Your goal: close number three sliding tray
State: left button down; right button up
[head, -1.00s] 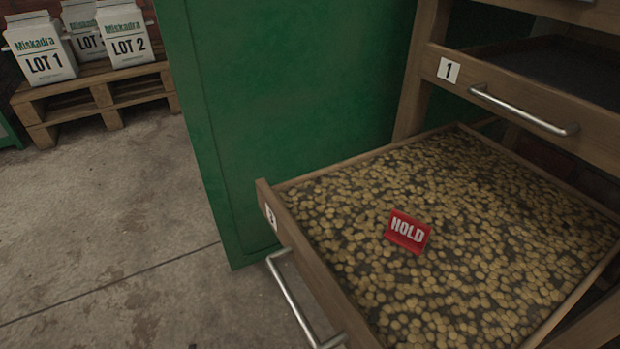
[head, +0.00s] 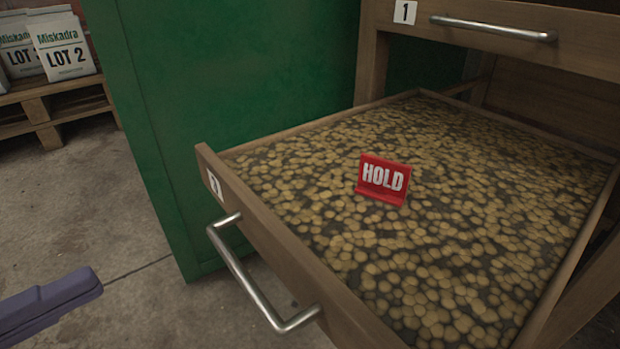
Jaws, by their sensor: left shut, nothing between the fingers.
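The number three sliding tray (head: 262,232) is pulled out of the wooden rack and full of tan beans. Its label (head: 215,185) is small, at the left end of its front board. A metal bar handle (head: 252,283) is on that board. A red HOLD sign (head: 383,180) stands on the beans. My left gripper (head: 92,282) enters at the lower left, shut and empty, apart from the handle and to its left. My right gripper is not in view.
Drawer number one (head: 560,40) is above, with its own bar handle (head: 492,29). A green panel (head: 235,110) stands left of the tray. LOT sacks (head: 62,45) sit on a wooden pallet (head: 50,105). Concrete floor (head: 70,195) at left is clear.

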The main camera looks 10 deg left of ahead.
pick_arm(q)
jog(key=m, duration=0.1)
jog(key=h+b, duration=0.1)
jog(key=b, duration=0.3)
send_near(257, 218)
jog(key=shift+g, duration=0.3)
jog(key=x, duration=0.5)
jog(key=shift+w+d+r, duration=0.1)
jog(key=shift+w, duration=0.1)
jog(key=shift+w+d+b, duration=0.3)
jog(key=shift+w+d, duration=0.15)
jog(key=shift+w, duration=0.1)
jog(key=shift+r, duration=0.1)
